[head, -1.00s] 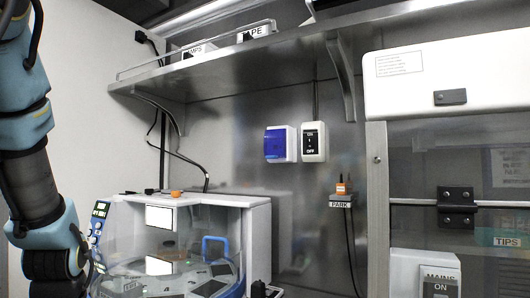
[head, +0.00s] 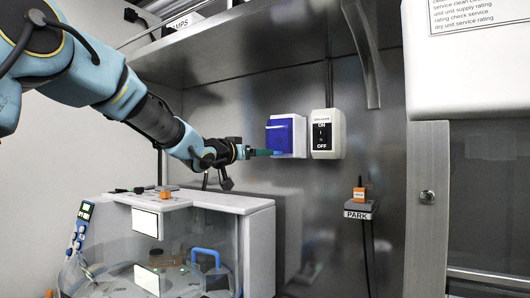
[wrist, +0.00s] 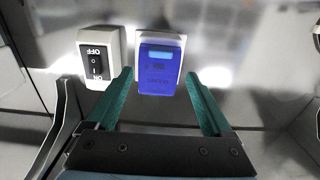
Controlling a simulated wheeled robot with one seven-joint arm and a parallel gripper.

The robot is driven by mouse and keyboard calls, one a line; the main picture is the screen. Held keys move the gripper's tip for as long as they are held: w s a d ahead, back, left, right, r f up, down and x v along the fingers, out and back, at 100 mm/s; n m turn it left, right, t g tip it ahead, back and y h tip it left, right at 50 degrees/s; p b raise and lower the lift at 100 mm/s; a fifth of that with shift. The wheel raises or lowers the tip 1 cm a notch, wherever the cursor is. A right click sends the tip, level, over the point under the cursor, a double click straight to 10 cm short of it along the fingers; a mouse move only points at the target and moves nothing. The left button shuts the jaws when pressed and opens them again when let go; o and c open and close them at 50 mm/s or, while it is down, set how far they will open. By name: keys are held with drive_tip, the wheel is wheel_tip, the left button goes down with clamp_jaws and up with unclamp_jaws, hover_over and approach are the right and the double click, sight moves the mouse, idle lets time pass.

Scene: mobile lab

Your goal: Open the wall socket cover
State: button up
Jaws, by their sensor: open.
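The wall socket has a blue cover (head: 281,136) on a white housing (head: 299,137), fixed to the steel back wall. The cover looks closed. In the wrist view the blue cover (wrist: 158,68) appears upside down between and beyond the fingers. My gripper (head: 268,152) reaches in from the left, its green fingertips at the lower part of the cover. In the wrist view my gripper (wrist: 158,100) is open, with one finger on each side of the cover's outline and nothing held. I cannot tell whether a fingertip touches the cover.
A white ON/OFF switch (head: 325,134) sits close right of the socket. A steel shelf (head: 270,45) runs above. A white machine with a clear front (head: 200,240) stands below. An orange plug (head: 359,193) rests on the PARK holder (head: 360,209). A cabinet edge (head: 427,200) stands at the right.

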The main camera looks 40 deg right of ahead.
sight(277, 136)
drive_tip(key=p+x, duration=0.3)
drive_tip(key=x, duration=0.6)
drive_tip(key=shift+d+p, duration=0.3)
drive_tip(key=shift+d, duration=0.1)
drive_tip(key=shift+w+f, duration=0.1)
drive_tip(key=shift+c, duration=0.2)
clamp_jaws()
